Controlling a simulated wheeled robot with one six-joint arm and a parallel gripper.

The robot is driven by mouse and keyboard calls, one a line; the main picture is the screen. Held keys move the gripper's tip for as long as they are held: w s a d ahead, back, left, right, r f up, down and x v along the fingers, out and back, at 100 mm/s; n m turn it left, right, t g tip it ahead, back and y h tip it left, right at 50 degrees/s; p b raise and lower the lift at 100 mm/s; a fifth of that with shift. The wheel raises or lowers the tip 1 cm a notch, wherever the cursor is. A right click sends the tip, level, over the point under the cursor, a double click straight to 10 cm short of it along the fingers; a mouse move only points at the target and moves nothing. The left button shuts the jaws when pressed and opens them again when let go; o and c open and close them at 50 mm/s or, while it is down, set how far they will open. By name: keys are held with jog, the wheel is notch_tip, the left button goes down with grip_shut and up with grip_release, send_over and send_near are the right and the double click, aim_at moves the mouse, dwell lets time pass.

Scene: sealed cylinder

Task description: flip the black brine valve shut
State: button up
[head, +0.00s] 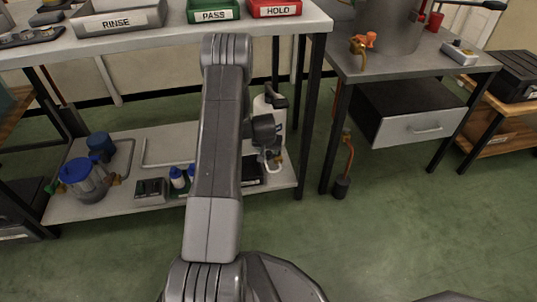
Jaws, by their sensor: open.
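I cannot make out a black brine valve for certain. A white canister (261,106) with a dark top stands on the lower shelf, partly behind my arm. A clear vessel with a blue lid (76,170) and small side fittings stands at the left of that shelf. A grey metal vessel (392,25) with an orange-handled brass tap (361,43) stands on the right table. My arm rises through the middle and bends down behind itself; my gripper's fingers are hidden.
A grey RINSE bin (117,22), a green PASS bin (213,12) and a red HOLD bin (274,9) stand on the upper bench. Table legs flank the lower shelf (120,206). The green floor (400,235) is clear at front right.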

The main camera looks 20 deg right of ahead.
jog(key=shift+w+d+f, duration=0.2)
jog(key=shift+w+f, duration=0.05)
jog(key=shift+f, duration=0.4)
jog(key=c, duration=1)
jog(key=shift+w+m, duration=0.15)
jog(key=shift+m, duration=0.25)
jog(key=shift+w+a+m+g+h, duration=0.15)
jog(key=shift+w+m+g+h, duration=0.4)
jog(key=shift+m, duration=0.65)
jog(key=shift+w+m+h, duration=0.25)
jog(key=shift+w+m, duration=0.25)
jog(key=shift+m, duration=0.5)
